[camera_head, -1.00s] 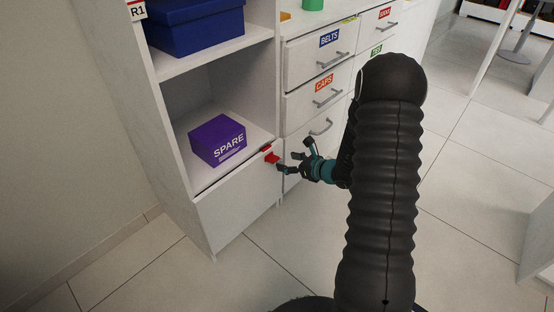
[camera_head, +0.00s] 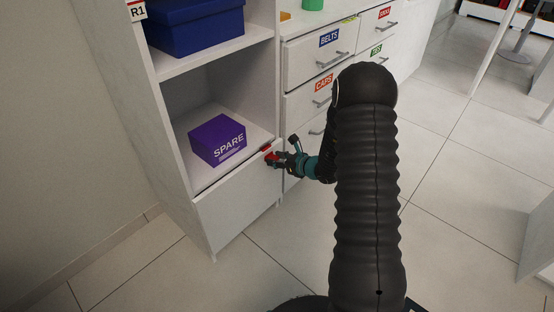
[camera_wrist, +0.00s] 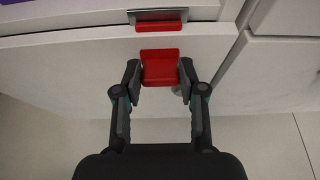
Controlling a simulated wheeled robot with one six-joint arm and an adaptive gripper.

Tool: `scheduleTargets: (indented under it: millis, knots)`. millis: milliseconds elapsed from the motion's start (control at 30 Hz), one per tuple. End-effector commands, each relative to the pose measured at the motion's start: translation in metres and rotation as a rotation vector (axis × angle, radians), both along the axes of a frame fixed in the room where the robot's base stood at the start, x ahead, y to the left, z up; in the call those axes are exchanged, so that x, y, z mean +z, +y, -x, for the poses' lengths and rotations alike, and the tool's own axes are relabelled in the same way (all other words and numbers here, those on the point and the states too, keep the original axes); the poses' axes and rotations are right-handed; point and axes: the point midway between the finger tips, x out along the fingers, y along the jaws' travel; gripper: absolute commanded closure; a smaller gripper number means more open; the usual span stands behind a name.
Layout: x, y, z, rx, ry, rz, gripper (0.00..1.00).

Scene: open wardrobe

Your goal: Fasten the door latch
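The red latch handle (camera_wrist: 160,68) sits on the white lower door (camera_wrist: 85,62), near its upper right corner. Above it, a red strip in a metal plate (camera_wrist: 158,21) sits at the door's top edge; a gap separates the two red parts. My gripper (camera_wrist: 159,80) has its two fingers on either side of the red handle, left and right. The fingers stand wide apart, and whether they touch its sides is unclear. In the head view my gripper (camera_head: 277,158) is at the door's upper right corner and partly covers the red handle (camera_head: 271,157).
A purple SPARE box (camera_head: 217,140) stands on the shelf above the door. A blue box (camera_head: 195,27) is on the upper shelf. Drawers with handles (camera_head: 305,62) stand right of the door. The tiled floor in front is clear.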

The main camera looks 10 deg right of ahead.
Motion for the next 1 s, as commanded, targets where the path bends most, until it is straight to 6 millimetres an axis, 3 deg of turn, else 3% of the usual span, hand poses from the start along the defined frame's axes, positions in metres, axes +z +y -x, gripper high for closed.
scheduleTargets:
  millis: [633,1000]
  knots:
    - [-0.017,0.003,-0.004,0.0,-0.149,-0.108,0.94]
    - [-0.013,0.004,-0.006,-0.001,-0.223,-0.161,0.94]
